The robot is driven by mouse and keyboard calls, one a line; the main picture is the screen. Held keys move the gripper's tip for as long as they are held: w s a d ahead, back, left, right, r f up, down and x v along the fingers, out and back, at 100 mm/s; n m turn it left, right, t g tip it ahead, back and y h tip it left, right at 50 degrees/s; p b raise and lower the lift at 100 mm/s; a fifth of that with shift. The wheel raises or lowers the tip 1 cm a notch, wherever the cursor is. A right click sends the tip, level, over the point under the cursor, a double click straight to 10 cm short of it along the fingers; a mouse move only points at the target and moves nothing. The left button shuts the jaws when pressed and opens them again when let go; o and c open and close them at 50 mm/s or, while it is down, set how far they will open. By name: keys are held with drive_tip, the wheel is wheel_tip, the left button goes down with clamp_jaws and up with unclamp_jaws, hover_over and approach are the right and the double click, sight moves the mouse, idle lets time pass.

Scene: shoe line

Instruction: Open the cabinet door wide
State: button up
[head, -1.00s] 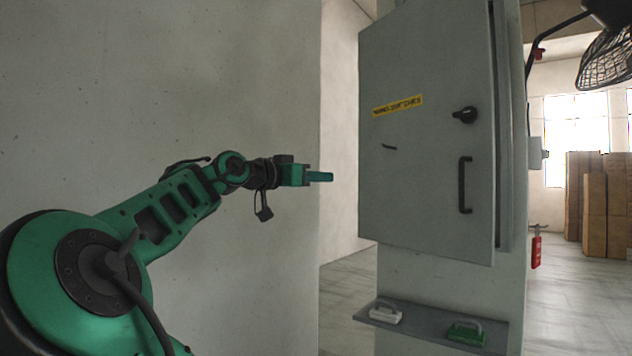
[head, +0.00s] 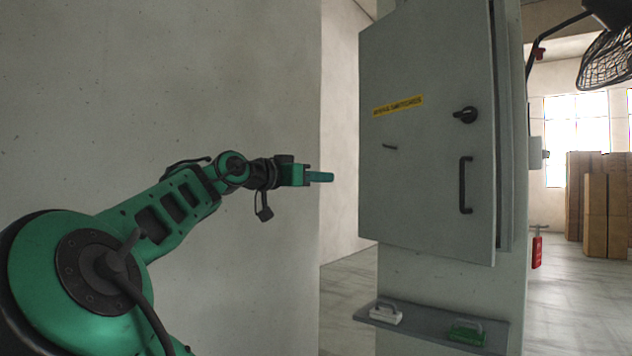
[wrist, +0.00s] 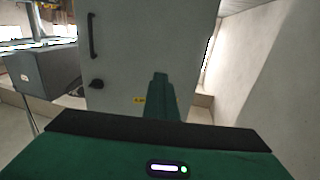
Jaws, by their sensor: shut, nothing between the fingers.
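The grey cabinet door (head: 425,190) faces me at centre right in the head view. It has a black bar handle (head: 464,185) and a black knob (head: 465,115) near its right edge. A yellow label (head: 397,106) is on it. A narrow strip shows along the right edge; I cannot tell whether the door stands ajar. My gripper (head: 328,177) is shut and empty, left of the door and apart from the handle. The wrist view shows the door (wrist: 130,50) inverted, with the handle (wrist: 92,35) left of my shut fingers (wrist: 160,90).
A shelf (head: 430,329) below the cabinet holds a white-handled block (head: 385,314) and a green one (head: 466,334). A large wall (head: 240,80) stands behind my arm. A red extinguisher (head: 537,250), a caged fan (head: 606,60) and brown boxes (head: 596,205) are at right.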

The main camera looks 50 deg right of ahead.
drive_tip(key=o, duration=0.5)
drive_tip(key=shift+c, duration=0.2)
drive_tip(key=w+a, duration=0.1)
drive_tip(key=a, duration=0.9)
drive_tip(key=shift+w+a, duration=0.2)
drive_tip(key=shift+a, duration=0.15)
drive_tip(key=shift+c, duration=0.4)
